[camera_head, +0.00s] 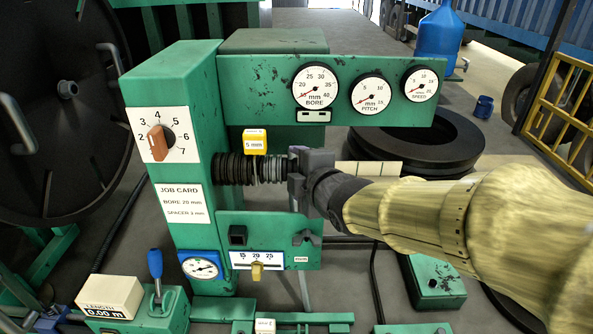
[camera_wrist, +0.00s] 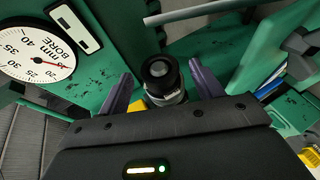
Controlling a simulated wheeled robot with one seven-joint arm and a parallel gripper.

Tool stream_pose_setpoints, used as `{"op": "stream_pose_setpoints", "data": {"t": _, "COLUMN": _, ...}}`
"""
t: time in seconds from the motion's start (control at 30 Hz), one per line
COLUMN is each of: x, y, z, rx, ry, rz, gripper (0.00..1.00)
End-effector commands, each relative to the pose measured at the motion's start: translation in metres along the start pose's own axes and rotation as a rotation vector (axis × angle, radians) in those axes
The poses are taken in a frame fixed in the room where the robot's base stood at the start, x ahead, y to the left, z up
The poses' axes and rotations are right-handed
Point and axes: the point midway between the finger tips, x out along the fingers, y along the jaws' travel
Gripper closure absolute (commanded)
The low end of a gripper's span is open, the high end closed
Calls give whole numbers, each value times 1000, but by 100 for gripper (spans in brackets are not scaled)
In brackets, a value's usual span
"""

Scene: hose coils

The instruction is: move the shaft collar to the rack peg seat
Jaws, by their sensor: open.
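A dark ribbed shaft (camera_head: 235,168) sticks out to the right from the green machine post, with lighter grey rings (camera_head: 268,168) near its outer part. My gripper (camera_head: 296,165) is at the shaft's outer end and hides it in the head view. In the wrist view, the shaft's black round end (camera_wrist: 160,72) stands between my two purple fingers, with a grey ring-like part (camera_wrist: 168,97), perhaps the shaft collar, just behind it. My gripper (camera_wrist: 163,88) is open, with its fingers either side and visible gaps. I cannot pick out the rack peg seat for certain.
A green panel with BORE (camera_head: 315,87), PITCH and SPEED dials is above the shaft. A yellow 5 mm block (camera_head: 255,141) is just over the rings. A lower green panel (camera_head: 270,225) with a slider scale is below. A large black reel (camera_head: 60,110) stands left.

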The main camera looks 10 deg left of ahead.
Motion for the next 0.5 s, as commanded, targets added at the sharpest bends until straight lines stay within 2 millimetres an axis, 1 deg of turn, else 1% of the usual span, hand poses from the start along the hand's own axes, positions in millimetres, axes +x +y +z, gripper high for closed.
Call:
{"op": "stream_pose_setpoints", "data": {"t": 0.2, "x": 7, "y": -3, "z": 0, "rx": 2, "ry": -4, "rz": 0, "gripper": 34}}
{"op": "stream_pose_setpoints", "data": {"t": 0.5, "x": 8, "y": -2, "z": 0, "rx": 2, "ry": -4, "rz": 0, "gripper": 34}}
